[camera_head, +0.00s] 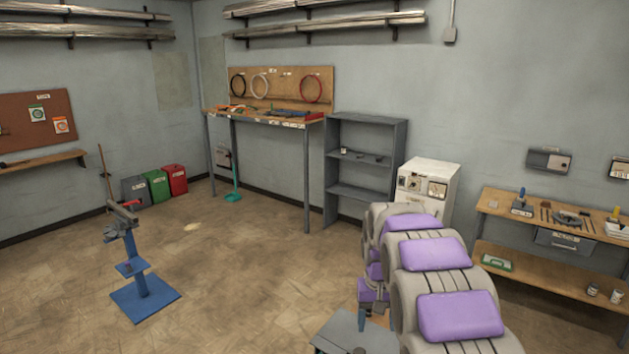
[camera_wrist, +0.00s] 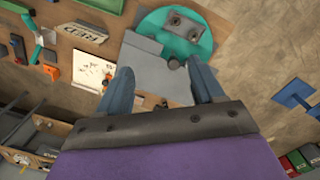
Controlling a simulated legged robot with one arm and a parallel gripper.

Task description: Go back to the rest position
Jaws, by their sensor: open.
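My gripper (camera_wrist: 163,78) shows in the wrist view, with its two blue-grey fingers spread apart. No object shows held between them. Beyond the fingers lie a teal round base (camera_wrist: 203,40) with a grey block on it and a wooden board (camera_wrist: 75,75) carrying tools and small parts. I cannot tell how far the fingertips are from these surfaces. In the head view my grey and purple arm fills the lower right.
A blue stand (camera_head: 144,296) is on the floor at left, near red (camera_head: 174,180) and green (camera_head: 157,187) bins. A tall bench (camera_head: 265,118), grey shelf (camera_head: 365,130), white cabinet (camera_head: 430,185) and low workbench (camera_head: 560,210) line the walls. The middle floor is open.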

